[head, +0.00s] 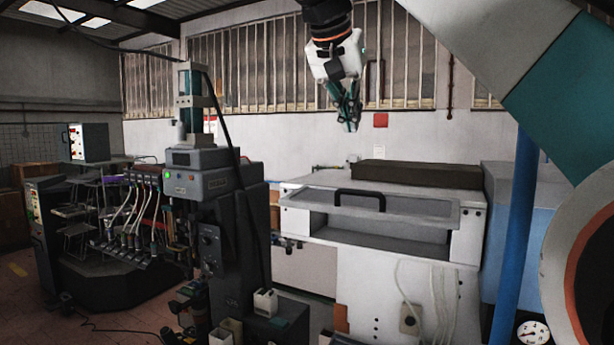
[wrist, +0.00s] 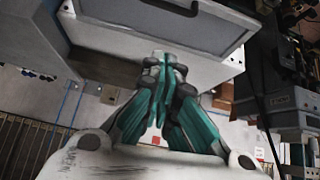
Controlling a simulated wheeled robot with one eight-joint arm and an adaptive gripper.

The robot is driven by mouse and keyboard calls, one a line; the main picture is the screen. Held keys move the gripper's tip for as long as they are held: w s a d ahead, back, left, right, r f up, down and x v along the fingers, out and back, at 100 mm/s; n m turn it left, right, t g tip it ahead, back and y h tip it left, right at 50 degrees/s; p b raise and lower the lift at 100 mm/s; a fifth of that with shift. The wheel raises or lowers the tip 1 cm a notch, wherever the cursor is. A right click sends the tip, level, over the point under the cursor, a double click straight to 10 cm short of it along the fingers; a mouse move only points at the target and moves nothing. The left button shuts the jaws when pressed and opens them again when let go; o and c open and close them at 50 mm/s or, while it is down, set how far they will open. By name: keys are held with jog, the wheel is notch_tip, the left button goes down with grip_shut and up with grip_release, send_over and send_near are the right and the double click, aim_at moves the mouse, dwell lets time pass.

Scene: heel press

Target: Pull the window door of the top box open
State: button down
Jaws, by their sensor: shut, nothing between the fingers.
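The top box (head: 468,235) is a white cabinet on the right of the head view. Its window door (head: 420,208) is a grey-framed panel that stands tilted outward, with a dark opening below it. The black handle (head: 360,193) arches from the door. In the wrist view the door (wrist: 205,38) and part of its handle (wrist: 172,6) show at the top edge. My gripper (head: 350,125) hangs above the box, pointing down and apart from the handle. Its teal fingers (wrist: 163,62) are shut with nothing between them.
A brown slab (head: 420,174) lies on top of the box. A dark press machine (head: 212,185) with a hanging cable stands to the left. A blue post (head: 518,230) rises at the right. The air around my gripper looks clear.

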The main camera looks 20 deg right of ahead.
send_over(359, 192)
jog(key=shift+m, duration=0.4)
notch_tip(359, 192, down, 7)
jog(key=shift+w+d+r+p, duration=0.1)
jog(key=shift+w+d+p, duration=0.05)
jog(key=shift+p, duration=0.25)
notch_tip(359, 192, down, 3)
jog(key=shift+w+f+p, duration=0.1)
jog(key=shift+p, duration=0.2)
jog(key=shift+s+f, duration=0.25)
jog(key=shift+f, duration=0.2)
jog(key=shift+w+f, duration=0.1)
jog(key=shift+f, duration=0.15)
